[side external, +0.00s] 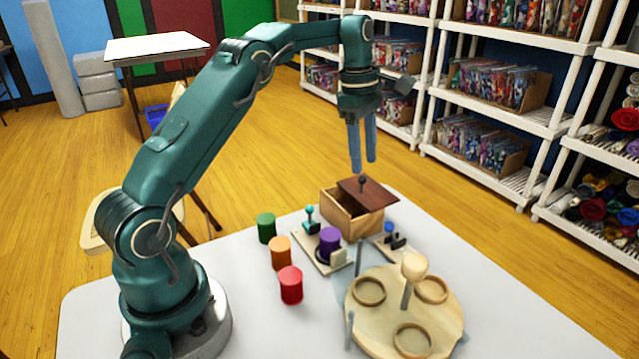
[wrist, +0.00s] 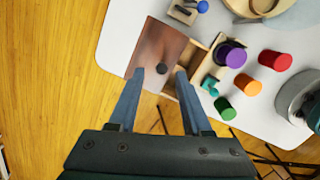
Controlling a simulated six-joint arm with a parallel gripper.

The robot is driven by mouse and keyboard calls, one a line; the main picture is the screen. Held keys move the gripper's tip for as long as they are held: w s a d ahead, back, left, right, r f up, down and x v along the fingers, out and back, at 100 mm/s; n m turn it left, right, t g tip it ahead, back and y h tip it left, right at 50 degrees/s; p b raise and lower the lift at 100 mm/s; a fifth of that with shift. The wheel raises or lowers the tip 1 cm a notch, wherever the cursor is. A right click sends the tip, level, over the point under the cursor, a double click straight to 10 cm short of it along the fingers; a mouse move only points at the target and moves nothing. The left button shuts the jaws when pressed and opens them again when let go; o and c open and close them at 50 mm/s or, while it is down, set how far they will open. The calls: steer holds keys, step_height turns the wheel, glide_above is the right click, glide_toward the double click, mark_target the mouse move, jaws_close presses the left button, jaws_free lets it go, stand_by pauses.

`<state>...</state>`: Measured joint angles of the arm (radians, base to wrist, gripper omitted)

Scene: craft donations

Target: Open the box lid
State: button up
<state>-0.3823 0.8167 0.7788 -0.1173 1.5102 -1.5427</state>
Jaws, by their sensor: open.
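A wooden box (side external: 347,220) stands near the far edge of the table. Its dark brown lid (side external: 368,192) lies over the right part of the top and leaves the left part of the box uncovered. The lid has a dark round knob (side external: 362,181), which also shows in the wrist view (wrist: 162,68). My gripper (side external: 363,168) is open and empty, pointing down just above the knob. In the wrist view the knob appears between and beyond the two fingertips (wrist: 160,73). I cannot tell the exact gap between fingertips and knob.
Green (side external: 266,227), orange (side external: 280,252), red (side external: 290,285) and purple (side external: 329,241) cylinders stand left of and in front of the box. A round wooden board (side external: 385,325) with rings and an upright handle (side external: 413,267) is at the front right. A blue-knobbed piece (side external: 389,229) sits right of the box.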

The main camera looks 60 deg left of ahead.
mark_target(360, 178)
steer(key=n, duration=0.1)
steer(key=n+t+h, duration=0.1)
steer(key=s+n, duration=0.1)
steer(key=n, duration=0.1)
steer(key=shift+a+t, duration=0.3)
steer(key=shift+t, duration=0.1)
steer(key=n, duration=0.2)
steer(key=s+n+t, duration=0.1)
steer(key=shift+a+f, duration=0.3)
steer(key=shift+x, duration=2.5)
steer(key=shift+d, duration=0.1)
jaws_close()
steer(key=shift+r+h, duration=0.1)
steer(key=shift+h, duration=0.2)
